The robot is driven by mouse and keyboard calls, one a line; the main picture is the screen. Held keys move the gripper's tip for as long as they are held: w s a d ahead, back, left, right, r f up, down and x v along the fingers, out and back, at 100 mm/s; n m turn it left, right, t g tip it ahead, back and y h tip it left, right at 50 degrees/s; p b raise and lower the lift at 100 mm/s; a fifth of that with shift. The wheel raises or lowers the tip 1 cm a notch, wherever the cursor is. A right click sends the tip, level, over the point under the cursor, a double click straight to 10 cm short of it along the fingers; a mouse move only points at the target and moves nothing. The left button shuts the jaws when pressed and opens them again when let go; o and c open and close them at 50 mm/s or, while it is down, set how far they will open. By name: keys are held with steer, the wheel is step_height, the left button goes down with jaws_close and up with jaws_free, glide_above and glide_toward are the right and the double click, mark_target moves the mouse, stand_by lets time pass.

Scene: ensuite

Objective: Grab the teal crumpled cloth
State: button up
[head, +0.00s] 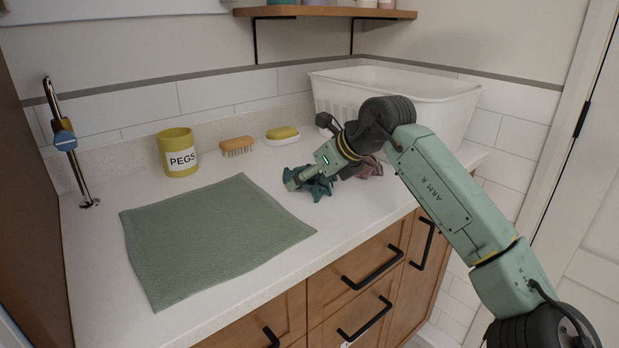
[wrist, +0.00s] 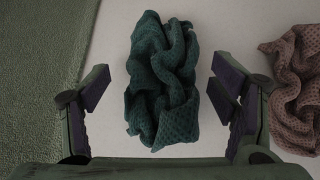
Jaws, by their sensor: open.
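The teal crumpled cloth (wrist: 162,85) lies on the white counter in the wrist view, bunched in tall folds. My gripper (wrist: 162,88) is open above it, with one finger on each side of the cloth and a gap visible on both sides. In the head view the teal cloth (head: 318,187) is partly hidden beneath my gripper (head: 300,184). I cannot tell how far the fingertips are above the counter.
A mauve crumpled cloth (wrist: 298,100) lies close on the right. A green mat (head: 210,235) lies on the left. A yellow pegs pot (head: 177,153), a wooden brush (head: 237,147), a soap dish (head: 282,139) and a white basket (head: 430,95) stand behind.

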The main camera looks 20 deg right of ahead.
steer(key=shift+c, duration=0.6)
steer(key=c, duration=1.1)
steer(key=shift+r, duration=0.1)
